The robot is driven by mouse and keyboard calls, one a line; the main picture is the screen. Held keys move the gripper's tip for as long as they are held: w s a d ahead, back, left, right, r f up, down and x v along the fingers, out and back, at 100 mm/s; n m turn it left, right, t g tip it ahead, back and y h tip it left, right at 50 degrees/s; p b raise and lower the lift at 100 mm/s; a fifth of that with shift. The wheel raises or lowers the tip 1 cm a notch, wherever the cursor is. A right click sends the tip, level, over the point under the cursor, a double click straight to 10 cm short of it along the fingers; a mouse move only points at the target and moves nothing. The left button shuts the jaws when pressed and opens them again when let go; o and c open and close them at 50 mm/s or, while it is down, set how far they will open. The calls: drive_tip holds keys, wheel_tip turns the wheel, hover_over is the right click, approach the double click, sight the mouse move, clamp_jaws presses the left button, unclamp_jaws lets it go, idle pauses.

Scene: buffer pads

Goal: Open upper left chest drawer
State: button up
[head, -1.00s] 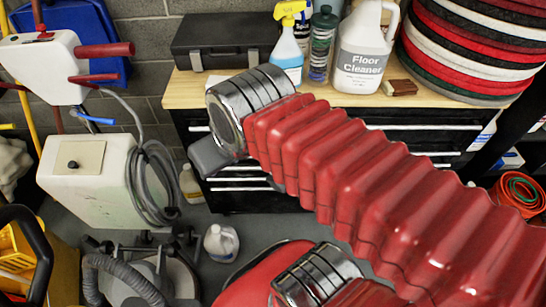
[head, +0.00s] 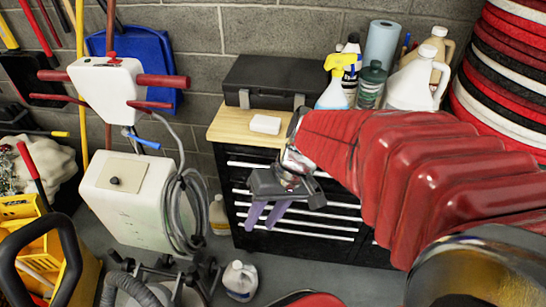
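The black chest (head: 232,187) stands against the wall under a wooden top, with several drawers with long silver handles. Its upper left drawer (head: 250,156) looks shut; its handle (head: 250,165) runs across the front, and the right end is hidden behind my wrist. My gripper (head: 259,227) hangs in front of the left drawer stack, below the upper left drawer's handle. Its two purple fingers point down and are apart, with nothing seen between them. I cannot tell how far it is from the drawer fronts.
A black case (head: 276,80), a white block (head: 265,124), a yellow-topped spray bottle (head: 336,85) and a white jug (head: 413,85) stand on the top. A white floor machine (head: 125,195) is on the left. A jug (head: 240,280) stands on the floor in front. My red arm hides the right drawers.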

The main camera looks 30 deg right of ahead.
drive_tip(key=w+d+f+m+t+y, duration=0.3)
drive_tip(key=d+f+m+t+y, duration=0.1)
drive_tip(key=d+f, duration=0.2)
drive_tip(key=w+d+f+m+t+y, duration=0.3)
drive_tip(key=w+d+f, duration=0.15)
drive_tip(key=f, duration=0.25)
drive_tip(key=s+d+f+m+t+h, duration=0.2)
drive_tip(key=d+f+m+t+h, duration=0.2)
drive_tip(key=d+f, duration=0.3)
drive_tip(key=s+d+f+m+t+h, duration=0.3)
drive_tip(key=d+f+m+t+h, duration=0.1)
drive_tip(key=d+f, duration=0.3)
drive_tip(key=shift+d+m+h, duration=0.5)
drive_tip(key=shift+d, duration=0.7)
drive_tip(key=w+a+f, duration=0.2)
drive_tip(key=w, duration=1.1)
drive_tip(key=shift+w, duration=0.2)
